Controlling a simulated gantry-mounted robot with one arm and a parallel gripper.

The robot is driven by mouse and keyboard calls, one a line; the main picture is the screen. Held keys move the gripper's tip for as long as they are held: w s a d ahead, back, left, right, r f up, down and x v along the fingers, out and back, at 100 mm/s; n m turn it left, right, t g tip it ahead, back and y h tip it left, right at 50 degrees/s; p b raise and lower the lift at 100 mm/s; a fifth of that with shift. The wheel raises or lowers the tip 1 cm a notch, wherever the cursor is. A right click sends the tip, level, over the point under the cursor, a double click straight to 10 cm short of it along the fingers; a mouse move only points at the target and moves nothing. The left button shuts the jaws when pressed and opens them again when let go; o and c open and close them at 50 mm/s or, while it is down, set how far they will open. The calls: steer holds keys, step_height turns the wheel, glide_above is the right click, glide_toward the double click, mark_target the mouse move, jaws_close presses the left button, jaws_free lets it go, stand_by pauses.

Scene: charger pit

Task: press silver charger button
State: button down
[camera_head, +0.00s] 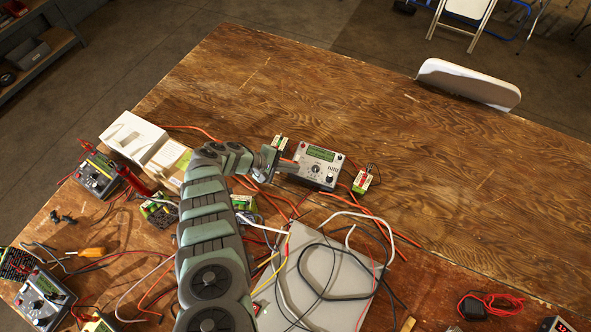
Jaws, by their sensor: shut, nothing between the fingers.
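The silver charger (318,166) is a boxy grey device with a green display and dark knobs. It sits on the wooden table near the middle of the view. My gripper (296,165) is shut and empty, at the charger's left side, with its fingertips over or close to the left part of the front panel. I cannot tell whether the fingertips touch a button. The spot under the fingertips is hidden.
Small green battery packs (363,180) lie beside the charger. A grey board (322,285) with cables stands in front. Other chargers (97,176) and an open white box (133,135) are at left. The far table (400,110) is clear. A white chair (468,83) stands behind.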

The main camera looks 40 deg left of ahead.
steer(key=shift+s+d+r+p, duration=0.1)
steer(key=shift+s+r+p, duration=0.05)
steer(key=shift+r+p, duration=0.75)
steer(key=r+p, duration=0.1)
steer(key=p, duration=0.1)
steer(key=r+p, duration=0.3)
steer(key=p, duration=0.1)
steer(key=shift+s+d+r, duration=0.15)
steer(key=shift+s+r, duration=0.2)
steer(key=shift+s, duration=0.05)
stand_by(0.4)
